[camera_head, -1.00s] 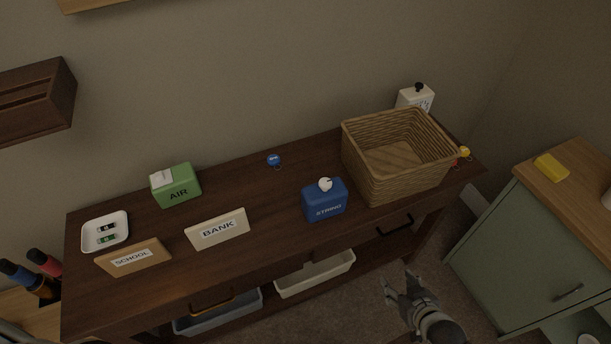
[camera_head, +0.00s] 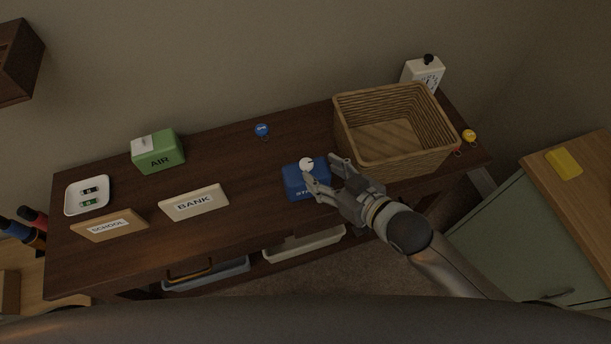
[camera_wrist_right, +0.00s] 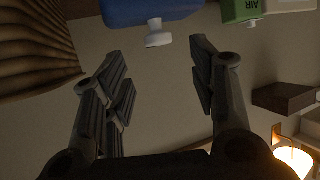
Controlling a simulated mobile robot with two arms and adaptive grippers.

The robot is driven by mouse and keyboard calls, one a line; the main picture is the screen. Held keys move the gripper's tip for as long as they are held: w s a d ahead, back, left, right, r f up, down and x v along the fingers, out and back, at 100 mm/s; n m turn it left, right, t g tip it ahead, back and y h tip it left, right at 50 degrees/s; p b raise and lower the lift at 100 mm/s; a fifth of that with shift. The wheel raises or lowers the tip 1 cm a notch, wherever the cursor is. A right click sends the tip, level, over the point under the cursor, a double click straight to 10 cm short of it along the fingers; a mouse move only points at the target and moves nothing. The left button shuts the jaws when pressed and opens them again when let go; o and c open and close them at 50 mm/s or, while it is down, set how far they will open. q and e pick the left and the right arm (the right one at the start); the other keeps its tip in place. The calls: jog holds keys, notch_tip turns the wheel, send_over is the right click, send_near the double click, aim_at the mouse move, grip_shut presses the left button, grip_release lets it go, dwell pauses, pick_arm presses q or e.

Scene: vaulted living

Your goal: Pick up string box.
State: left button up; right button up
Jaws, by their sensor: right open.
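The string box (camera_head: 293,183) is a small blue box with a white knob on top. It stands on the dark wooden table, left of the wicker basket; its label is partly hidden by my gripper. My right gripper (camera_head: 322,174) is open, with its fingers spread at the right side and front of the box. In the right wrist view, the blue box (camera_wrist_right: 150,10) and its white knob lie beyond the open fingertips (camera_wrist_right: 157,52), with nothing between the fingers. My left gripper is not in view.
The wicker basket (camera_head: 434,148) stands close to my right gripper. A green AIR box (camera_head: 160,153), a BANK sign (camera_head: 194,203), a SCHOOL sign (camera_head: 110,225) and a white tray (camera_head: 70,206) are farther left. A blue tag (camera_head: 262,130) lies behind the box. The table between BANK and the string box is clear.

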aim_at(308, 165)
jog(key=shift+f+p+x, duration=0.15)
jog(key=shift+p+x, duration=0.2)
jog(key=shift+x, duration=1.05)
jog(key=shift+f+p+x, duration=0.15)
jog(key=shift+p+x, duration=0.2)
jog(key=shift+x, duration=1.05)
jog(key=shift+s+d, duration=0.15)
grip_shut()
